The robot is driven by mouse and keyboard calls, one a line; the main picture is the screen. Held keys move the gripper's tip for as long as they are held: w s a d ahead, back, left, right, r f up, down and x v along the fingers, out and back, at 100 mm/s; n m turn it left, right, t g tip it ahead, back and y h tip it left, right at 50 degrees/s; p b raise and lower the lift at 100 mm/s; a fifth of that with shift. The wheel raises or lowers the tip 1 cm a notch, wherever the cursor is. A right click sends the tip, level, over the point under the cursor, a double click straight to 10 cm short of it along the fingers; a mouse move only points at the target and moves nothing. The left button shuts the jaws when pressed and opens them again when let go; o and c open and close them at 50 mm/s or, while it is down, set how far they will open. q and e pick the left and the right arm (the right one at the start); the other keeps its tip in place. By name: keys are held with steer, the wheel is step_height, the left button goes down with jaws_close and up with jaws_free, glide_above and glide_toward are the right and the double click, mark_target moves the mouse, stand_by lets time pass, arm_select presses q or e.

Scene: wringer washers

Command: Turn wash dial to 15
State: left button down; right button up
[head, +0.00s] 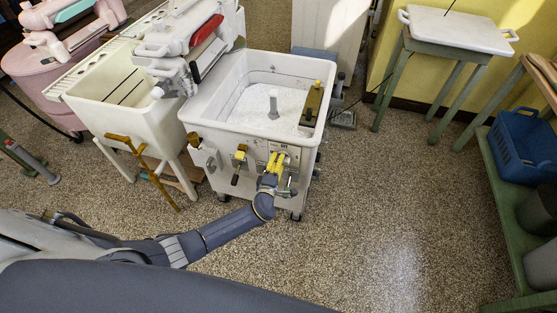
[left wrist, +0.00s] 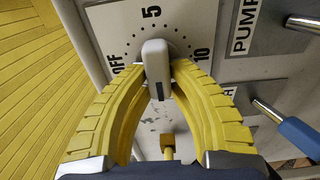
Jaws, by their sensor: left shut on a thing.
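The wash dial (left wrist: 156,66) is a pale knob on the washer's front panel, seen in the left wrist view. Numbers around it read OFF, 5 and 10; the mark 15 does not show. My left gripper (left wrist: 158,75) has its yellow fingers closed on the two sides of the knob. In the head view my left gripper (head: 277,160) reaches the front panel of the white washer (head: 205,112), and its fingers hide the dial there. My right gripper is not in view.
A PUMP label (left wrist: 244,28) and metal levers (left wrist: 268,110) are beside the dial. A yellow-topped lever (head: 239,153) is left of my gripper. A white tub (head: 115,112) stands left of the washer. Open speckled floor (head: 390,190) lies to the right, before a green shelf (head: 505,190).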

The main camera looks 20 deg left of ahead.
arm_select(q)
steer(key=c, duration=1.2)
jaws_free()
steer(key=shift+c, duration=0.2)
steer(key=s, duration=1.2)
steer(key=shift+d, duration=0.25)
